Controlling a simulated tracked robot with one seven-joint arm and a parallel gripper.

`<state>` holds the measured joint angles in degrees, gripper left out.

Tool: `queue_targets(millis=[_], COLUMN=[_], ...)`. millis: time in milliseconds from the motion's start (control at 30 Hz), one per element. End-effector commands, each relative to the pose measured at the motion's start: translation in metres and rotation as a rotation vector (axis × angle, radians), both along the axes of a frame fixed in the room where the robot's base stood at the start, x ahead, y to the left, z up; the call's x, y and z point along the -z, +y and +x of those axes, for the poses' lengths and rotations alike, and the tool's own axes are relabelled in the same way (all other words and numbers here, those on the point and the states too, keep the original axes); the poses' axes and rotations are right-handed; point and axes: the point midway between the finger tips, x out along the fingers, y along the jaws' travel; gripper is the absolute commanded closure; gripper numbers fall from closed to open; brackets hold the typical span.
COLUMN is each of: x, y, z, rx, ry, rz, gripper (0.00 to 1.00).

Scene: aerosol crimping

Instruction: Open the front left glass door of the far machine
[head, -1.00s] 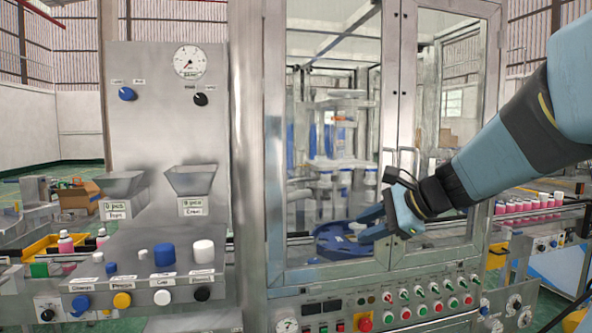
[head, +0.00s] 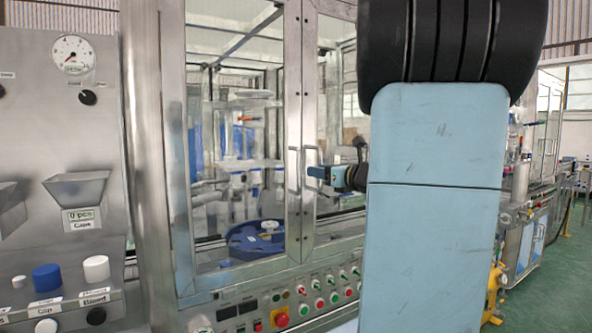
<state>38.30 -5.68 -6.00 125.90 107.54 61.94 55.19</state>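A metal-framed machine with glass doors fills the left and middle of the head view. Its left glass door (head: 238,225) and right glass door (head: 328,190) both look closed, with upright handles (head: 294,168) where they meet. My gripper (head: 314,172) shows in front of the right door, close to the handles; I cannot tell whether it touches one. Its fingers are seen small and from the side, so their opening is unclear. Another machine with glass panels (head: 546,128) stands farther off at the right, partly hidden by my arm; its door handles cannot be made out.
A control panel with coloured buttons (head: 334,297) runs below the glass doors. A grey panel with hoppers (head: 78,190) and a gauge (head: 72,55) stands at the left. Green floor (head: 566,285) is open at the right. My arm hides much of the right middle.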

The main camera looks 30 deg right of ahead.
Motion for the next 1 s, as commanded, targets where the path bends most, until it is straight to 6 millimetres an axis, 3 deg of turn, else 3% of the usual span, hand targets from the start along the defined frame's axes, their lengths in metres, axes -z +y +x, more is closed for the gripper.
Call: queue_targets(millis=[300,500,1000], x=[0.001,0.001,0.0], y=[0.014,0.019,0.022], z=[0.055,0.078,0.088], rx=[-0.003,-0.002,-0.003], ry=[0.002,0.002,0.001], rz=[-0.001,0.0,-0.001], gripper=[0.65,0.65,0.68])
